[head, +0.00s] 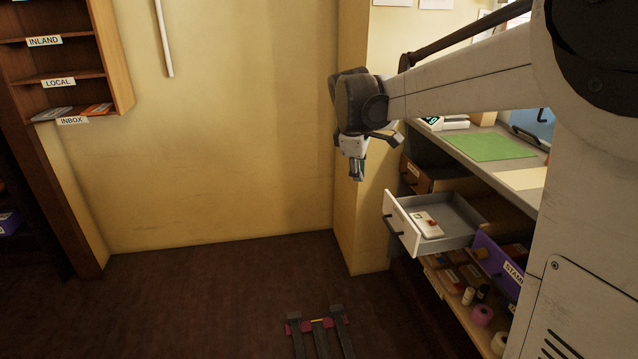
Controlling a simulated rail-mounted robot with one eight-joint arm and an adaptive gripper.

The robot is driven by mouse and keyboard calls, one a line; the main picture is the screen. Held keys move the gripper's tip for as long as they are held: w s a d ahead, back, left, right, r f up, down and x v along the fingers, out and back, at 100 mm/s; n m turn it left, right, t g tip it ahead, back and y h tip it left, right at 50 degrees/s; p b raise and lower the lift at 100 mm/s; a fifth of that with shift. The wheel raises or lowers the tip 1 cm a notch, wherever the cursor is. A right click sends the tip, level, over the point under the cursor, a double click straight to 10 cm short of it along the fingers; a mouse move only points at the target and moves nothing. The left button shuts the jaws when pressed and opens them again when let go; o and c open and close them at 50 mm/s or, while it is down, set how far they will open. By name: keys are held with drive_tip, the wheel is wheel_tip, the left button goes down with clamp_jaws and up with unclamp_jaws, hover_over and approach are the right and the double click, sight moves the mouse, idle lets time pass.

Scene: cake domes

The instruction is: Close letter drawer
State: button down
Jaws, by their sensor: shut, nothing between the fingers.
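An open drawer with a white front (402,224) and a grey inside sticks out from under the counter at the right. It has a dark handle, and a pale item with a red-brown mark (427,226) lies in it. I cannot read a label on its front. My gripper (358,176) hangs pointing down, to the left of the drawer and higher in the picture, apart from it. It is shut and holds nothing.
A wooden drawer (415,177) is above the white one. A purple drawer (497,264) and a shelf with rolls and bottles are below. The counter (520,165) holds a green mat (489,147). A yellow wall corner (362,230) stands beside the drawers. Labelled shelves (66,78) are left.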

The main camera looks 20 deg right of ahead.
drive_tip(key=w+d+f+n+g, duration=0.2)
drive_tip(key=w+d+f+n, duration=0.1)
drive_tip(key=w+d+f, duration=0.6)
drive_tip(key=n+g+h+b, duration=0.1)
drive_tip(key=n+h+b, duration=0.1)
drive_tip(key=n+b, duration=0.1)
hover_over(392, 222)
drive_tip(key=a, duration=0.2)
wheel_tip(392, 222, down, 17)
drive_tip(key=shift+f, duration=0.15)
drive_tip(key=shift+n, duration=0.3)
